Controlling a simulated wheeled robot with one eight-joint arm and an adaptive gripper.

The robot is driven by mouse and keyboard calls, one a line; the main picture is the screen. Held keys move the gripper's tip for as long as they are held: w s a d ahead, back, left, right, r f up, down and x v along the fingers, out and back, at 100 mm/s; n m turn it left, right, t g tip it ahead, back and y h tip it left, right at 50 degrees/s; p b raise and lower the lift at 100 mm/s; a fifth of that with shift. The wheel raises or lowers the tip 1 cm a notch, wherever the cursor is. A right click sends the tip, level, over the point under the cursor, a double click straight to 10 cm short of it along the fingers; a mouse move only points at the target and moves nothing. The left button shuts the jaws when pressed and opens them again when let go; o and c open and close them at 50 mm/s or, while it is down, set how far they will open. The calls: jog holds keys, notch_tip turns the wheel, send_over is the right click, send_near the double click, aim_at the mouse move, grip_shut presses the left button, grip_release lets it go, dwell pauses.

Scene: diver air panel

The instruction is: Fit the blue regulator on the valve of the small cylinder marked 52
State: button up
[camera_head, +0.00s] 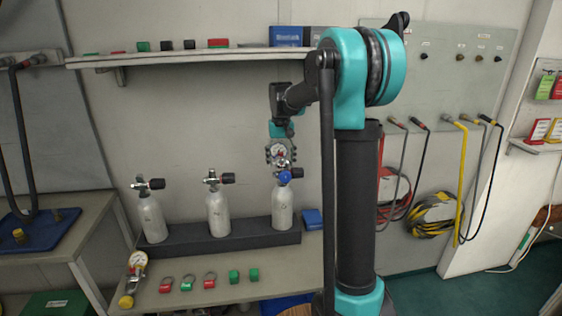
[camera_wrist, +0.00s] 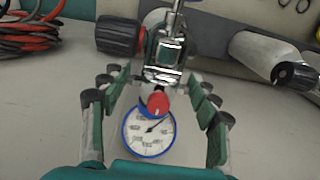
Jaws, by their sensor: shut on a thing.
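Three small grey cylinders stand upright in a dark rack: left (camera_head: 151,219), middle (camera_head: 218,213) and right (camera_head: 282,212). Their markings are too small to read. My gripper (camera_head: 281,156) is above the right cylinder, with its fingers shut on the blue regulator (camera_head: 285,177). In the wrist view my gripper (camera_wrist: 155,82) has a finger on each side of the regulator's blue-rimmed gauge (camera_wrist: 148,131) and red knob (camera_wrist: 158,103). The chrome yoke (camera_wrist: 165,55) is at the valve, beside its black knob (camera_wrist: 119,37). I cannot tell whether it is seated.
A shelf (camera_head: 190,57) with small items runs above. Hoses (camera_head: 462,180) hang at right. A neighbouring cylinder (camera_wrist: 262,55) shows in the wrist view.

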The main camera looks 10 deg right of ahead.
jog(key=shift+f, duration=0.3)
jog(key=o, duration=1.9)
jog(key=shift+r, duration=0.1)
notch_tip(320, 180, up, 7)
jog(key=shift+r, duration=0.15)
jog(key=shift+s, duration=0.1)
